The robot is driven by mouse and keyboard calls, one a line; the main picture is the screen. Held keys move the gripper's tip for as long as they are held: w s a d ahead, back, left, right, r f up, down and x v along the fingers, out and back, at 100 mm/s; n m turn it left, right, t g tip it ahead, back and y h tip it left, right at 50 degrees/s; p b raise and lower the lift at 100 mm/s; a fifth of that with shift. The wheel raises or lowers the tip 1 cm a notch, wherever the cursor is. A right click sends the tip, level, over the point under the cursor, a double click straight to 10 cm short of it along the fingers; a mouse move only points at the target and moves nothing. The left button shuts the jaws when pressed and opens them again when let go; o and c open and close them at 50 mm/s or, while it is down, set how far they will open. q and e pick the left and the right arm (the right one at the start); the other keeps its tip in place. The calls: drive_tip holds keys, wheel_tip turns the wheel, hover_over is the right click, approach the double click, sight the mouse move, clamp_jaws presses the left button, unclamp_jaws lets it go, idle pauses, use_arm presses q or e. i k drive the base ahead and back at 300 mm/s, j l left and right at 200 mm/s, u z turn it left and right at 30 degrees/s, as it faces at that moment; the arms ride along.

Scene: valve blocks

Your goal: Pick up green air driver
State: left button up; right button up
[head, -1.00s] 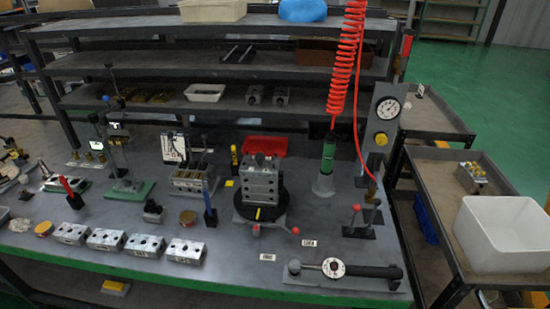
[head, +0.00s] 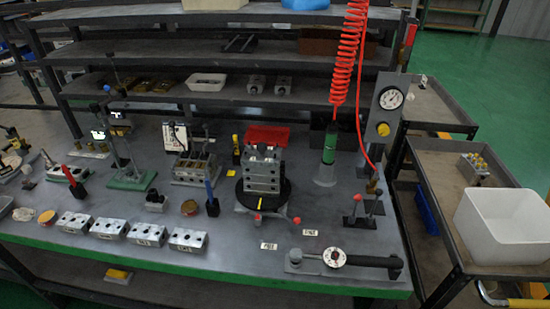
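The green air driver (head: 329,146) stands upright toward the right back of the workbench (head: 225,262). It has a green body and a pale, wider base. A coiled red hose (head: 346,55) hangs down to its top. Neither of my grippers shows in the head view, and nothing is seen touching the driver.
A metal valve block stack (head: 262,172) stands on a black turntable left of the driver. A gauge post (head: 384,115) is close on its right. A torque wrench (head: 345,259) lies in front. A white bin (head: 502,228) sits on the right cart. Several valve blocks line the front left.

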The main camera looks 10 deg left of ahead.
sight(332, 129)
drive_tip(key=i+u, duration=0.15)
drive_tip(key=u, duration=0.2)
drive_tip(key=i+u, duration=0.15)
drive_tip(key=u, duration=0.2)
drive_tip(key=i+u, duration=0.2)
drive_tip(key=u, duration=0.15)
